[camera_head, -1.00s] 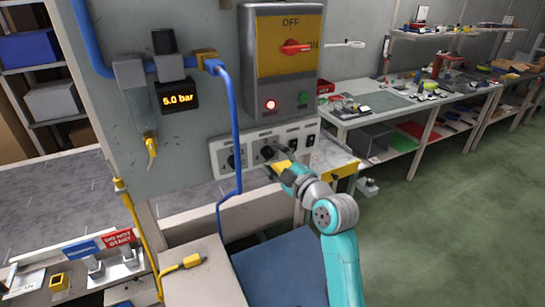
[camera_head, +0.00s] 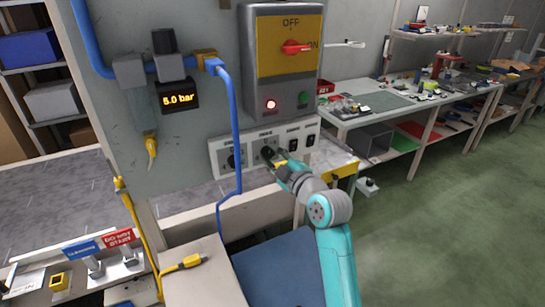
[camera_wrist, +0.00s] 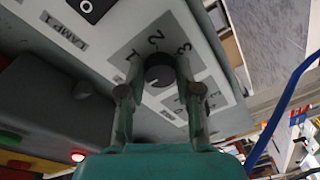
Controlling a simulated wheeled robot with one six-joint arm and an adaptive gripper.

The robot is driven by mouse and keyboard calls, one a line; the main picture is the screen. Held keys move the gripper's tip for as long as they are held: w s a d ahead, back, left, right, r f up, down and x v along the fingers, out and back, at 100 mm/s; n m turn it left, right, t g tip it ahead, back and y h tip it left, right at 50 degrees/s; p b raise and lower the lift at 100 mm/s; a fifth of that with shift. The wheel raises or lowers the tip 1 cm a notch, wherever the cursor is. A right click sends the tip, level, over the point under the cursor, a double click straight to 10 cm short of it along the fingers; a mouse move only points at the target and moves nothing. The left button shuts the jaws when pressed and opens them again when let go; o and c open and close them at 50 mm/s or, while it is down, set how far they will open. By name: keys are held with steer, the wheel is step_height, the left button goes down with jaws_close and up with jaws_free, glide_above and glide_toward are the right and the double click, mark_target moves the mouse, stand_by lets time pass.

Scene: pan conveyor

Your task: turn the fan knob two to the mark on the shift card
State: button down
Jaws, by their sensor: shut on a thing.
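A panel (camera_head: 214,158) carries two round black knobs, a left one (camera_head: 235,160) and a right one (camera_head: 266,153). My gripper (camera_head: 275,160) is at the right knob. In the wrist view, my gripper (camera_wrist: 159,80) has one finger on each side of a black knob (camera_wrist: 158,70) and is shut on it. The printed marks 1, 2 and 3 stand around this knob on a grey label (camera_wrist: 152,38). Its pointer is too small to read surely. Panel names are too small to read in the head view. I cannot make out a shift card.
Rocker switches (camera_head: 311,140) sit right of the knobs. A switch box (camera_head: 282,100) with a red handle (camera_head: 295,47) is above. A yellow cable (camera_head: 137,225) hangs at the left.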

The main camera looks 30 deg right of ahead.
steer(key=shift+m, duration=0.3)
steer(key=m, duration=0.5)
steer(key=shift+f+m+t, duration=0.15)
steer(key=shift+m+t, duration=0.15)
steer(key=shift+m, duration=0.1)
steer(key=m, duration=0.5)
steer(key=shift+a+m+h, duration=0.15)
steer(key=shift+m+h, duration=0.25)
steer(key=m, duration=0.3)
steer(key=m+h, duration=0.1)
steer(key=m, duration=0.3)
steer(key=shift+a+t, duration=0.1)
steer(key=shift+t, duration=0.2)
steer(key=m+h, duration=0.1)
steer(key=m, duration=0.5)
steer(key=c, duration=0.8)
jaws_free()
